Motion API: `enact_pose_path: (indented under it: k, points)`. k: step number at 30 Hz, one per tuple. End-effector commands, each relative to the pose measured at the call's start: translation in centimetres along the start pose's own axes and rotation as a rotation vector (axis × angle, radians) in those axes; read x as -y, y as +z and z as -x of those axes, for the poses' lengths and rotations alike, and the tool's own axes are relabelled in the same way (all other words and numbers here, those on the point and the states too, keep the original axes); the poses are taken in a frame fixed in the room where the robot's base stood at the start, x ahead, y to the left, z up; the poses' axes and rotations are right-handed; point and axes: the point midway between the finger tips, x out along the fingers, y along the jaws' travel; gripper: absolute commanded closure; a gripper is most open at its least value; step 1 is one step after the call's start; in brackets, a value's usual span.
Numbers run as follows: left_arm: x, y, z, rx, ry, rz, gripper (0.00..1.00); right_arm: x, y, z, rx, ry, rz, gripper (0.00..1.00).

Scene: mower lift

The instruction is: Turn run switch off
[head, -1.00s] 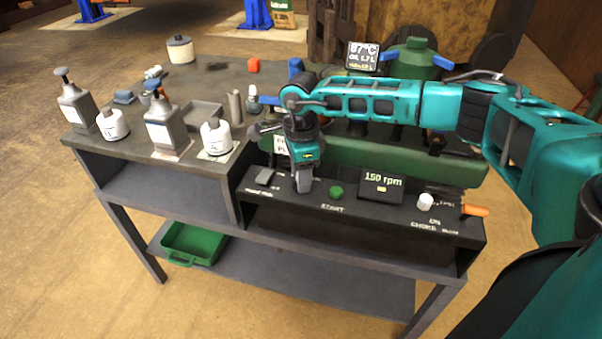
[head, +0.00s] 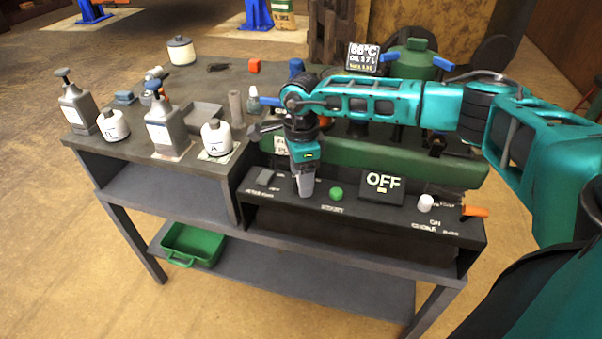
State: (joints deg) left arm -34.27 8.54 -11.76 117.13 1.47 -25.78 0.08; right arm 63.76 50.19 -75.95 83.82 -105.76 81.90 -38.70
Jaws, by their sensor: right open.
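The run switch (head: 266,177) is a small grey rocker at the left end of the black control panel (head: 300,207). The panel's display (head: 382,184) reads OFF. My right gripper (head: 305,190) points down at the panel just right of the switch, between it and the green start button (head: 336,194). Its jaws are open, though the fingers overlap in this view. I cannot tell whether the fingertips touch the panel. My left gripper is not in view.
A white choke knob (head: 425,203) and an orange lever (head: 475,211) are at the panel's right end. The green mower body (head: 400,161) stands behind. Bottles and white jars (head: 216,139) stand on the left bench. A green tray (head: 192,244) lies on the lower shelf.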

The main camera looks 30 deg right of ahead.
Motion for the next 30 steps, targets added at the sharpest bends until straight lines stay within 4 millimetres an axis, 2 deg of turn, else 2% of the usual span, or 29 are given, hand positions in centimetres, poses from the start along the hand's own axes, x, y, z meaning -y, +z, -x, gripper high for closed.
enact_pose_path:
  k: [5, 12, 18, 23, 30]
  points:
    - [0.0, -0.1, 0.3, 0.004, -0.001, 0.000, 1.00, 0.1, 0.0, 2.8, 0.003, -0.005, 0.000, 0.32]
    - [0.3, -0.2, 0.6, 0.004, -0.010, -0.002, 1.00, 0.1, 0.0, 8.2, 0.002, -0.006, -0.001, 0.32]
    - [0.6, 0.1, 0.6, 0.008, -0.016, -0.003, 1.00, 0.1, 0.0, 11.5, 0.002, -0.004, 0.000, 0.32]
    - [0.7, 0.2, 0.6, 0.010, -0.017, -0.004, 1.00, 0.0, 0.0, 12.6, 0.001, -0.003, 0.000, 0.32]
    - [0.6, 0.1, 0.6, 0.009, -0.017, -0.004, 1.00, 0.0, 0.0, 12.7, 0.001, -0.002, 0.000, 0.32]
